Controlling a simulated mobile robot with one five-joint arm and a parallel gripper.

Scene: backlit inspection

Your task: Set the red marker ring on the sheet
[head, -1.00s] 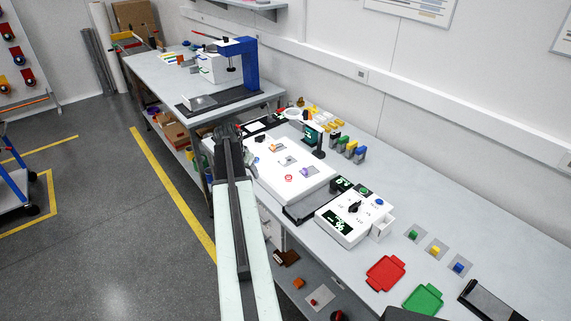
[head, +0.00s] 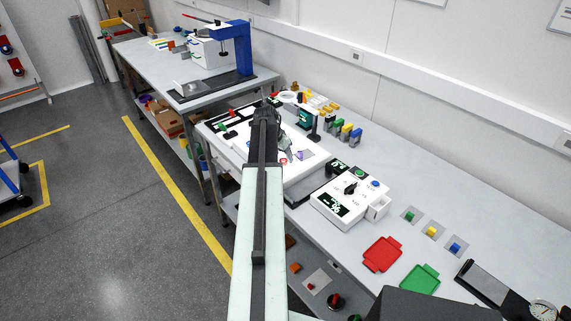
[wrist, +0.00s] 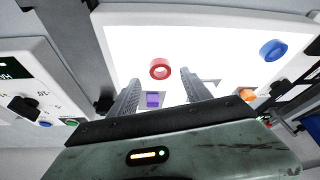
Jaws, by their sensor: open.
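The red marker ring (wrist: 160,69) lies flat on the bright white sheet (wrist: 215,40) in the wrist view, a little beyond my fingertips and between their lines. In the head view the ring (head: 283,161) shows as a small red spot beside my arm, on the white panel (head: 305,168). My gripper (wrist: 158,90) is open and empty, its two grey fingers spread above the sheet. A purple block (wrist: 152,100) shows between the fingers, near the left one. In the head view my arm hides much of the panel's middle.
A blue ring (wrist: 273,50) and an orange piece (wrist: 248,95) lie to the right in the wrist view. A white control box (head: 348,200) stands beside the panel. Red (head: 382,254) and green (head: 420,281) trays lie nearer on the bench. A dark stand (head: 308,122) rises behind the panel.

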